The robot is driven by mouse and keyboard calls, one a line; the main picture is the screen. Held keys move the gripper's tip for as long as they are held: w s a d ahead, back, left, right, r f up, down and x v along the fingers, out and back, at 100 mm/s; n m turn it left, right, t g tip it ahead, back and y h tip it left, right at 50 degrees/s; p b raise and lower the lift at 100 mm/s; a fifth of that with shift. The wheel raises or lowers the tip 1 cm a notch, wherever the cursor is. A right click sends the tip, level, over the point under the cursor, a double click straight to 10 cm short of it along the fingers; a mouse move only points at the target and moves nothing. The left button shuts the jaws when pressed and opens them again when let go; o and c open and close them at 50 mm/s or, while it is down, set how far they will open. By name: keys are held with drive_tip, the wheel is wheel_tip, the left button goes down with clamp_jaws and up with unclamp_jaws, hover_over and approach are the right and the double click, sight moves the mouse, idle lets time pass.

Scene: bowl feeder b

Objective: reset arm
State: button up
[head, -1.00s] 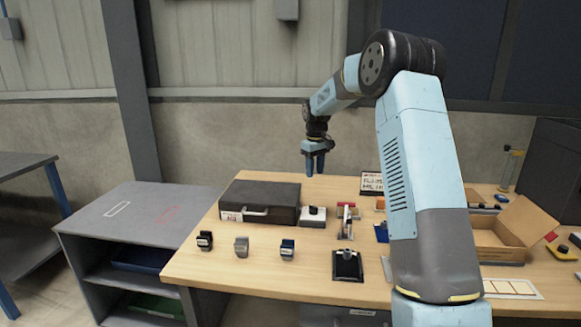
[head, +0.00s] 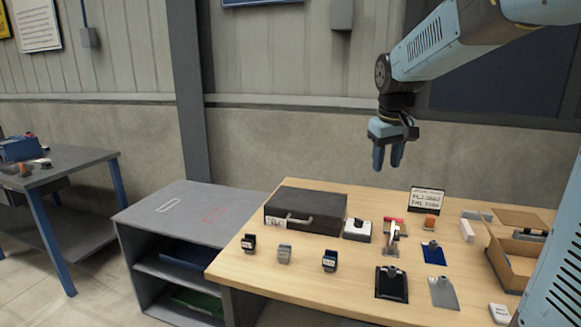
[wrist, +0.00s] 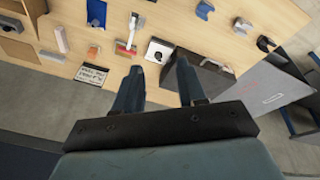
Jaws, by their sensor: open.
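My gripper (head: 388,158) hangs from my arm in the upper right of the head view, pointing down. Its two blue fingers are apart with nothing between them. It is in the air above the back part of the wooden table, touching nothing. In the wrist view my gripper (wrist: 160,80) shows both fingers spread, with the table top beyond them. My arm reaches in from the right edge of the head view.
The wooden table (head: 262,268) holds a black case (head: 305,207), several small blocks along its front, a sign (head: 427,200) and a cardboard box (head: 513,262). A grey shelf unit (head: 190,205) stands left of it. The air around my gripper is clear.

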drive_tip(key=s+f+m+t, duration=0.2)
drive_tip(key=s+f, duration=0.1)
drive_tip(key=s, duration=2.1)
drive_tip(key=shift+d+m+t+y, duration=0.15)
drive_tip(key=shift+m+t+y, duration=0.25)
drive_tip(key=shift+c, duration=0.2)
